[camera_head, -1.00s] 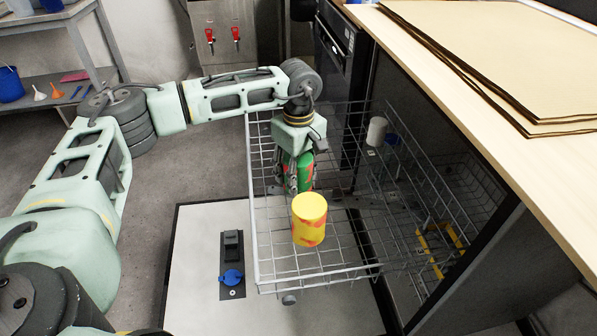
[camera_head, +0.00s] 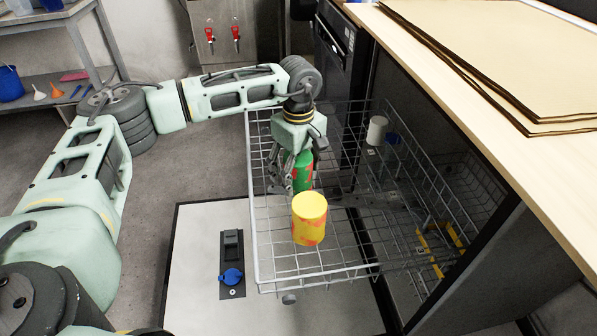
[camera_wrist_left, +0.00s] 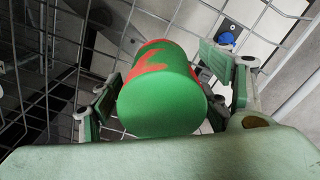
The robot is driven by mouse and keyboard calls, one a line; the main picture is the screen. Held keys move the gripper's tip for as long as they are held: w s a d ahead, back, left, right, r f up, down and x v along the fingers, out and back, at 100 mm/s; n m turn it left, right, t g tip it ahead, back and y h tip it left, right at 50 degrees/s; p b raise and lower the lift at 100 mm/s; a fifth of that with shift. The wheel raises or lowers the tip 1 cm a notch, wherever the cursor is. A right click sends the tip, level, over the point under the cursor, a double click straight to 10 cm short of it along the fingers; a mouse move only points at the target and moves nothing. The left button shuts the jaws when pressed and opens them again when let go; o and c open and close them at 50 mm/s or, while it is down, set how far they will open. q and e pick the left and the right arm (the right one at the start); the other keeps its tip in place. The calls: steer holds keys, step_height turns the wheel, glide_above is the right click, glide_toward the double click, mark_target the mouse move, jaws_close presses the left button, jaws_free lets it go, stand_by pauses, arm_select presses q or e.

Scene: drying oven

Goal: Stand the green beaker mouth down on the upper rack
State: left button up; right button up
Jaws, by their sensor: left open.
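The green beaker (camera_head: 304,172), with red patches, stands on the upper rack (camera_head: 262,245), behind the yellow beaker. In the left wrist view its flat closed green end (camera_wrist_left: 160,105) faces the camera, so its mouth seems to point down; the mouth itself is hidden. My left gripper (camera_head: 292,182) is open above and around the beaker. In the left wrist view its fingers are spread on both sides of it, with a visible gap at the right. My right gripper is not in view.
A yellow beaker with red patches (camera_head: 309,219) stands close in front of the green one. The wooden counter (camera_head: 490,110) borders the right. The rack's front right is clear.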

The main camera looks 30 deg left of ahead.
arm_select(q)
step_height(320, 180, up, 11)
steer(key=shift+r, duration=0.2)
stand_by(0.6)
